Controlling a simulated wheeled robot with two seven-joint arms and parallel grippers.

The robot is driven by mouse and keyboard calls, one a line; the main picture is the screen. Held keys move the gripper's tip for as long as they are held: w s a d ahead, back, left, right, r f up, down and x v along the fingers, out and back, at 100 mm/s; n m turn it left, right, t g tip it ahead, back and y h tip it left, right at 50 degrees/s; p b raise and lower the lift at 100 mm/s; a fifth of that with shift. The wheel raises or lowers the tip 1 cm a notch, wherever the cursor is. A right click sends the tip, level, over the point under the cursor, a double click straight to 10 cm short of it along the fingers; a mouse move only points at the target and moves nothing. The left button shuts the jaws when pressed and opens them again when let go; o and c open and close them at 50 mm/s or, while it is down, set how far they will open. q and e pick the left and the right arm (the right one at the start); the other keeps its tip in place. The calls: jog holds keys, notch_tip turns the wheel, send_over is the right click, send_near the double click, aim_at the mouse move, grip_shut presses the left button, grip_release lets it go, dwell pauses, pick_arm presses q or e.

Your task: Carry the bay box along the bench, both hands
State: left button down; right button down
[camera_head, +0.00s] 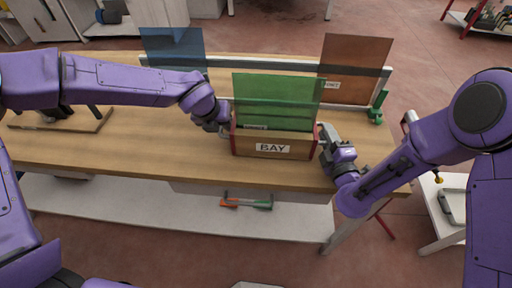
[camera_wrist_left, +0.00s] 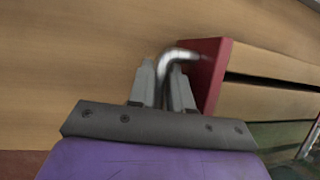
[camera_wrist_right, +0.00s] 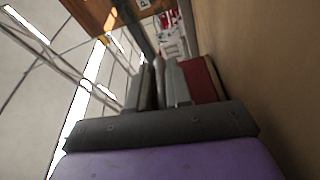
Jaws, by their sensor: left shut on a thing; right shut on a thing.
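The bay box (camera_head: 272,149) is a wooden box with red ends and a white BAY label. It is on or just above the bench (camera_head: 150,150); I cannot tell which. A green see-through pane (camera_head: 278,98) stands upright in it. My left gripper (camera_head: 222,120) is at the box's left end, shut on a bent metal handle (camera_wrist_left: 181,57) beside the red end (camera_wrist_left: 212,72). My right gripper (camera_head: 326,141) is at the right end, shut there; its grip is partly hidden, with the red end (camera_wrist_right: 202,80) close beside its fingers in the right wrist view.
A blue pane (camera_head: 174,48) and a brown pane (camera_head: 355,68) stand at a rail along the bench's back. Green clamps (camera_head: 378,105) are at the right back. A wooden stand (camera_head: 62,119) is at the left.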

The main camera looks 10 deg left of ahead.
pick_arm(q)
jog(key=c, duration=1.1)
grip_release()
jog(key=shift+f, duration=0.1)
pick_arm(e)
jog(key=c, duration=1)
grip_release()
jog(key=shift+f, duration=0.1)
jog(key=shift+c, duration=0.2)
pick_arm(q)
jog(key=shift+o, duration=0.2)
jog(key=shift+s, duration=0.1)
pick_arm(e)
jog(key=shift+s, duration=0.1)
jog(key=v, duration=1)
jog(key=shift+s, duration=0.35)
pick_arm(q)
jog(key=v, duration=1.2)
pick_arm(e)
jog(key=shift+s+d, duration=0.25)
jog(key=shift+s, duration=0.35)
